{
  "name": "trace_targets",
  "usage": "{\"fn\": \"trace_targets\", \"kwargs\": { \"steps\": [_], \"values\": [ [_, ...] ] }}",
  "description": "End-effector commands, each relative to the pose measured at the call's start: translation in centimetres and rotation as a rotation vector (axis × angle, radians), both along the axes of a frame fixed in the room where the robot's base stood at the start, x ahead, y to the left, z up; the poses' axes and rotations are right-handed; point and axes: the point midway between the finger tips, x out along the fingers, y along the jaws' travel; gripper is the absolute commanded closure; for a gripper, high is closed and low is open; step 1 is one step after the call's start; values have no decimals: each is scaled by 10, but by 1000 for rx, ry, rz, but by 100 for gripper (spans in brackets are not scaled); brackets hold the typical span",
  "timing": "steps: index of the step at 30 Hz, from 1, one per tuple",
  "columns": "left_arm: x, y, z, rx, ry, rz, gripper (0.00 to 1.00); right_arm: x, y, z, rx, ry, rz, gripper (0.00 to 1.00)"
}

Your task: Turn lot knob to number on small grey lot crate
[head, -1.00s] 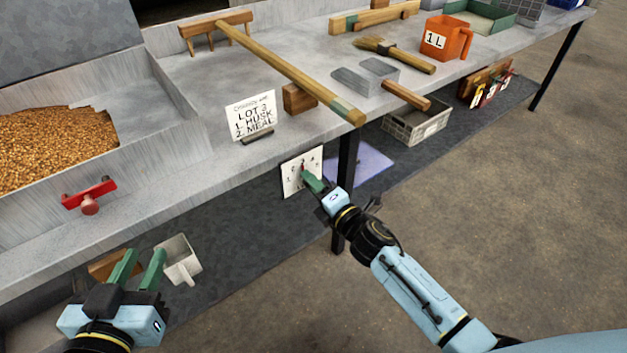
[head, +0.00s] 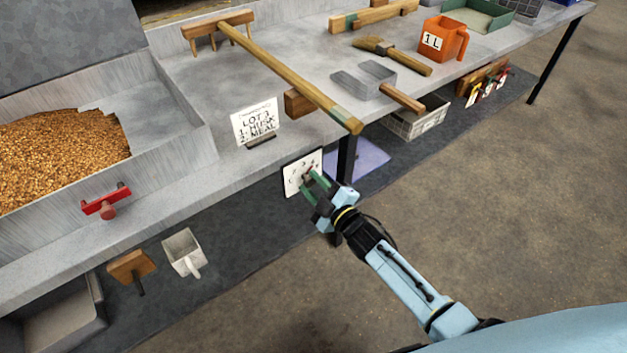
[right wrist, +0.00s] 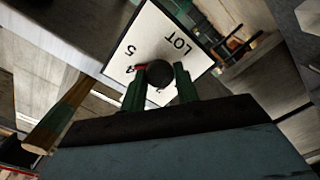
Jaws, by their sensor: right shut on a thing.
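The white lot plate (head: 293,177) with a dark border hangs at the table's front edge. My right gripper (head: 315,184) reaches up to it from the lower right. In the right wrist view, its green fingers are shut on the round dark lot knob (right wrist: 160,73). A red pointer shows at the knob's left, near the 4. The plate (right wrist: 158,38) also shows LOT and a 5; its lower part is hidden by the gripper. A small grey crate (head: 428,123) stands on the lower shelf; I can read no number on it. My left gripper is out of view.
A table leg (head: 346,160) stands just right of the plate. A rake handle (head: 300,80) overhangs the table edge. A red handle (head: 106,203) is at the left; a white scoop (head: 182,250) lies below.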

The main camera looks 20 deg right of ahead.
Motion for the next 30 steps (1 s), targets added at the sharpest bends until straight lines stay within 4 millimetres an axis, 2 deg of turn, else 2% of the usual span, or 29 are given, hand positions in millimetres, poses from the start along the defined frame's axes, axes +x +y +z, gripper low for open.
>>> {"fn": "trace_targets", "kwargs": {
  "steps": [6,13,21,30],
  "values": [
    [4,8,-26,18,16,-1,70,1,0,2,190,70,1,92],
    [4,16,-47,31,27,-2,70,1,-1,2,358,131,1,92],
    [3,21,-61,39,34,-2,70,1,-1,2,488,176,0,92],
    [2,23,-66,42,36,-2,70,1,-1,1,541,195,1,92]
  ]
}}
